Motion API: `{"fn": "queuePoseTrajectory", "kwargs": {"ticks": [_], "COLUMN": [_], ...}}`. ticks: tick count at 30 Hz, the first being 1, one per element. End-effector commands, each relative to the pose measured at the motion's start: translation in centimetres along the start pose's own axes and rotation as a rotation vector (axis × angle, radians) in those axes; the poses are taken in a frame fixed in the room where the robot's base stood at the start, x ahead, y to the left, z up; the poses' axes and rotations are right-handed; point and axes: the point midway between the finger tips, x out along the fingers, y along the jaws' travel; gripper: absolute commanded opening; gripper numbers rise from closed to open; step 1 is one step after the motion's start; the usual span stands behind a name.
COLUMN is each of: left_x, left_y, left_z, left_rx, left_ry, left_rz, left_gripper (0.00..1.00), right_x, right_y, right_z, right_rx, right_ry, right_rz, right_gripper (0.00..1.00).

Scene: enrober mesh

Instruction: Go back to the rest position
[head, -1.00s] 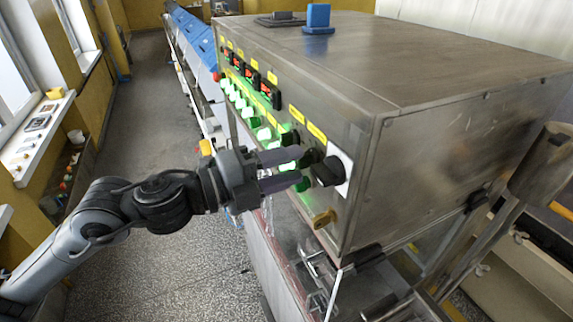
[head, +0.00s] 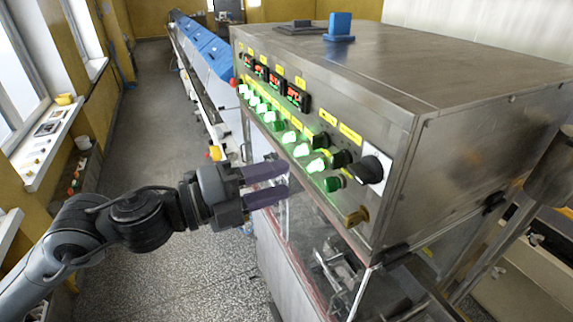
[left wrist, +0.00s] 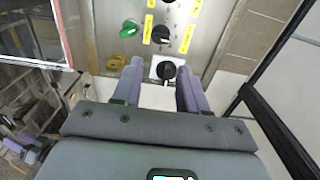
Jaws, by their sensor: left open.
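My left gripper (head: 266,185) is open and empty in the head view. Its two purple-grey fingers point right toward the steel control cabinet (head: 395,155), left of and below its button panel. In the left wrist view, the open fingers (left wrist: 160,85) frame a large black rotary switch (left wrist: 166,71) on a white plate, with a visible gap to it. This switch also shows in the head view (head: 372,169) at the panel's right end. My right gripper does not show in either view.
Green lit buttons (head: 301,150) and several red displays (head: 275,79) line the panel. A brass knob (head: 356,217) sits at its lower right. A blue block (head: 340,24) stands on the cabinet top. The grey floor (head: 150,120) left of the machine is clear.

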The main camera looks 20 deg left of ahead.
Motion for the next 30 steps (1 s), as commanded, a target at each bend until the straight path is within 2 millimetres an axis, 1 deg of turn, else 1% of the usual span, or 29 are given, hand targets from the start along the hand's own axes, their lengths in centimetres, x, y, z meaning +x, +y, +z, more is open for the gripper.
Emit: {"fn": "queuePoseTrajectory", "kwargs": {"ticks": [2,5,8,11,12,14,15,18,19,22,26,29,30], "left_x": [0.0,0.1,0.4,1.1,1.3,1.6,1.7,1.8,1.8,1.4,-0.2,-2.3,-3.5], "left_y": [0.1,0.9,3.1,6.5,8.1,10.5,12.0,15.1,15.9,18.5,22.1,25.4,26.8], "left_z": [0.0,0.1,-0.2,-1.3,-2.0,-3.4,-4.6,-7.2,-7.8,-9.3,-10.0,-10.0,-9.9], "left_rx": [-0.001,-0.016,-0.062,-0.152,-0.198,-0.277,-0.336,-0.497,-0.546,-0.714,-0.942,-1.116,-1.184], "left_ry": [0.000,0.000,0.009,0.035,0.048,0.072,0.088,0.098,0.089,0.018,-0.154,-0.341,-0.427], "left_rz": [0.001,0.016,0.046,0.084,0.098,0.117,0.122,0.120,0.117,0.107,0.106,0.124,0.137], "left_gripper": [0.43,0.43,0.43,0.43,0.43,0.43,0.43,0.43,0.43,0.43,0.43,0.43,0.43], "right_x": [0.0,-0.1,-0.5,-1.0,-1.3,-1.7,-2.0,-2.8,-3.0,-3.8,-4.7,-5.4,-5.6], "right_y": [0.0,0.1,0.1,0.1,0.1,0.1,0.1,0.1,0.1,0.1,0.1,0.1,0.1], "right_z": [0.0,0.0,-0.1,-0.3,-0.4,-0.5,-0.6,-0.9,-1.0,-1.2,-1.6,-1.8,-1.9], "right_rx": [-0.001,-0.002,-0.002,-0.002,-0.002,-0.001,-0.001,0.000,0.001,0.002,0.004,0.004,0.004], "right_ry": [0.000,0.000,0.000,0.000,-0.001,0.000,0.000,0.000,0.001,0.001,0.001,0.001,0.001], "right_rz": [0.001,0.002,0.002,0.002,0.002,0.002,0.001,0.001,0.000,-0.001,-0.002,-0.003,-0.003], "right_gripper": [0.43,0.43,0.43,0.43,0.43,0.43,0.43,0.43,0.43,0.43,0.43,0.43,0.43]}}
